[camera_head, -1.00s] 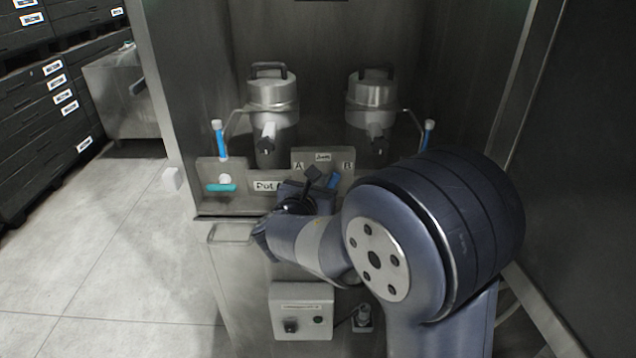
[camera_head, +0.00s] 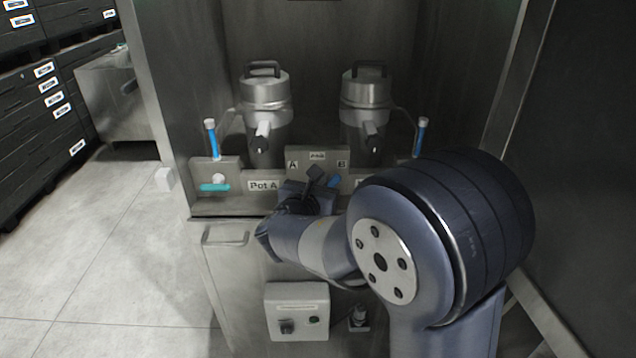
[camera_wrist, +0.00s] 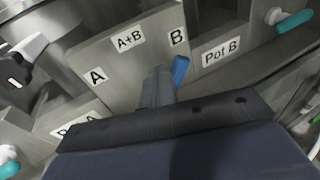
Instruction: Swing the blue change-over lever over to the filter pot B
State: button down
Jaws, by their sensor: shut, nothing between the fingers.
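The blue change-over lever (camera_head: 334,182) shows just right of my gripper, below the letter B on the raised middle plate. In the wrist view the blue lever (camera_wrist: 180,70) sticks out just below the B label, on the right side of my fingers. My gripper (camera_head: 318,174) is shut and empty in front of the plate. In the wrist view its closed fingers (camera_wrist: 158,84) lie right beside the lever; whether they touch it I cannot tell. The lever's pivot is hidden behind the fingers. Filter pot B (camera_head: 367,100) stands at the right, behind the panel.
Filter pot A (camera_head: 265,100) stands at the left. Teal-handled valves sit at each end of the panel, the left one (camera_head: 214,187) and the right one (camera_wrist: 292,22). A control box (camera_head: 297,311) is below. Dark walls close in the right side; the floor at left is clear.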

jog(key=shift+d+f+b, duration=0.15)
jog(key=shift+d+b, duration=0.15)
jog(key=shift+d, duration=0.3)
jog(key=shift+r, duration=0.3)
jog(key=shift+a, duration=0.1)
jog(key=p+v, duration=0.1)
jog(key=v, duration=0.9)
jog(key=shift+p, duration=0.35)
jog(key=shift+f, duration=0.1)
